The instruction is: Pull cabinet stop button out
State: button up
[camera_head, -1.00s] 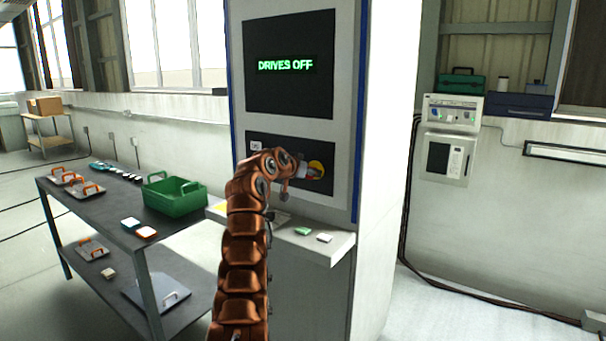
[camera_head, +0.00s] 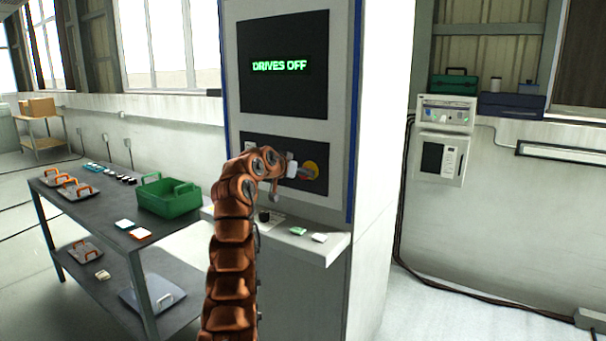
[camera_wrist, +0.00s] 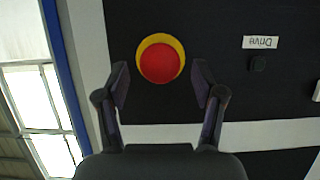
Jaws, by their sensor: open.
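The cabinet stop button (camera_wrist: 160,63) is a round red button with a yellow ring around it on the cabinet's black panel, in the wrist view. I cannot tell the depth gap between fingertips and button. The cabinet screen (camera_head: 283,64) reads "DRIVES OFF".
A small black control labelled "Drive" (camera_wrist: 258,62) is right of the button in the wrist view. A ledge (camera_head: 318,250) with small items juts out below the panel. A grey trolley (camera_head: 95,221) with a green crate (camera_head: 168,206) stands left. Open floor lies right of the cabinet.

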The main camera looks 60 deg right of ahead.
jog(key=v, duration=0.9)
jog(key=shift+a, duration=0.25)
jog(key=shift+w+r, duration=0.1)
jog(key=w+a+f+n+t+y, duration=0.2)
jog(key=w+a+f+n+y, duration=0.1)
jog(key=w+a, duration=0.4)
jog(key=w+a+f+n+t+y, duration=0.2)
jog(key=w+a+f+n+y, duration=0.15)
jog(key=w, duration=0.45)
jog(key=a+n+y, duration=0.5)
jog(key=a+n, duration=0.2)
jog(key=a, duration=1.9)
jog(key=s+a+f+n+g+y, duration=0.1)
jog(key=s+a+f+n, duration=0.15)
jog(key=s+a, duration=0.65)
jog(key=s+a+f+n+g+y, duration=0.1)
jog(key=s+a+f, duration=0.2)
jog(key=s+a, duration=0.55)
jog(key=s+a+f+g, duration=0.1)
jog(key=s+f, duration=0.2)
jog(key=s, duration=0.6)
jog(key=s+a+f+n+g, duration=0.1)
jog(key=s+f, duration=0.3)
jog(key=s, duration=0.5)
jog(key=s+a+f+g, duration=0.1)
jog(key=s+a+f, duration=0.2)
jog(key=s, duration=0.6)
jog(key=shift+a+f, duration=0.25)
jog(key=shift+f, duration=0.35)
